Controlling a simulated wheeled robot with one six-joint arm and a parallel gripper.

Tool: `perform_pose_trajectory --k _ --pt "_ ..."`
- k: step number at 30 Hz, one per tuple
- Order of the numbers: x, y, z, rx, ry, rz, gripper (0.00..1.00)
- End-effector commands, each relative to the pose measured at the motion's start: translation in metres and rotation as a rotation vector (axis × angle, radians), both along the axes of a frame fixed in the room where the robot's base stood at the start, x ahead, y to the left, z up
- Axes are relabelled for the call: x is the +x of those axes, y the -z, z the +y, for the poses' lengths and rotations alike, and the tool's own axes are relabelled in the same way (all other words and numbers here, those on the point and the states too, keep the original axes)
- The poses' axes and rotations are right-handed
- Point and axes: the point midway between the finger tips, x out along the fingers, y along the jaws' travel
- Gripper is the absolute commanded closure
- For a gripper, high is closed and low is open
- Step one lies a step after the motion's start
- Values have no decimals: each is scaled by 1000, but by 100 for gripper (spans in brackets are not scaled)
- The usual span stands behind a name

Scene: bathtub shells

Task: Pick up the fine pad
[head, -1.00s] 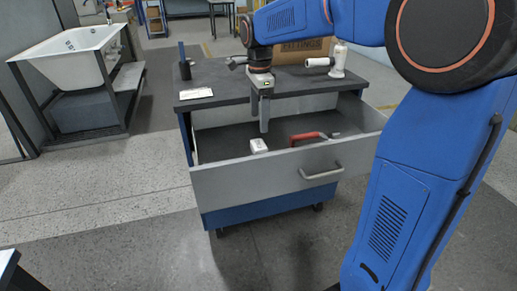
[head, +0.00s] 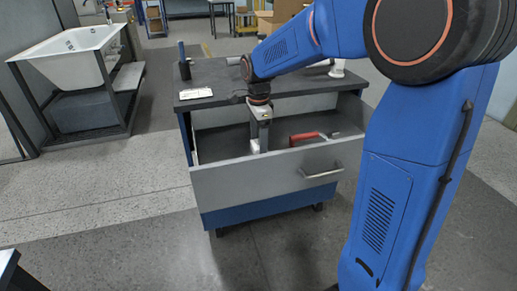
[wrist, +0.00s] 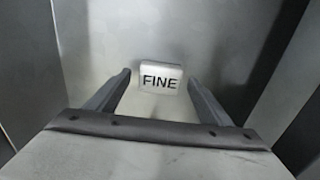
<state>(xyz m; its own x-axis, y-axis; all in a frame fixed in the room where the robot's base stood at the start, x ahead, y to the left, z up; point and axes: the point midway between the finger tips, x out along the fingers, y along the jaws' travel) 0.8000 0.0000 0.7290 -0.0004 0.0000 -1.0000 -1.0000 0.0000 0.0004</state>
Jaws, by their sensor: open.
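The fine pad (wrist: 160,78) is a small white block with the word FINE on it. In the wrist view it lies on the drawer floor, between and just beyond the tips of my two fingers. My gripper (wrist: 160,80) is open and empty, pointing down at the pad. In the head view my gripper (head: 259,146) reaches down into the open drawer (head: 262,181) near its front wall. The pad is hidden there behind the gripper and the drawer front.
A red-handled tool (head: 305,137) lies in the drawer to the right of my gripper. The drawer walls stand close around. The cabinet top (head: 222,78) holds a white card (head: 196,93) and a dark upright holder (head: 184,68). A bathtub (head: 70,55) stands at left.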

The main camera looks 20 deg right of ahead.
Motion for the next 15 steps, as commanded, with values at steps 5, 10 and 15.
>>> perform_pose_trajectory --k 5,10,15 --pt "0 0 0 0 0 0 31" --pt "0 0 0 0 0 0 71" --pt "0 0 0 0 0 0 71"
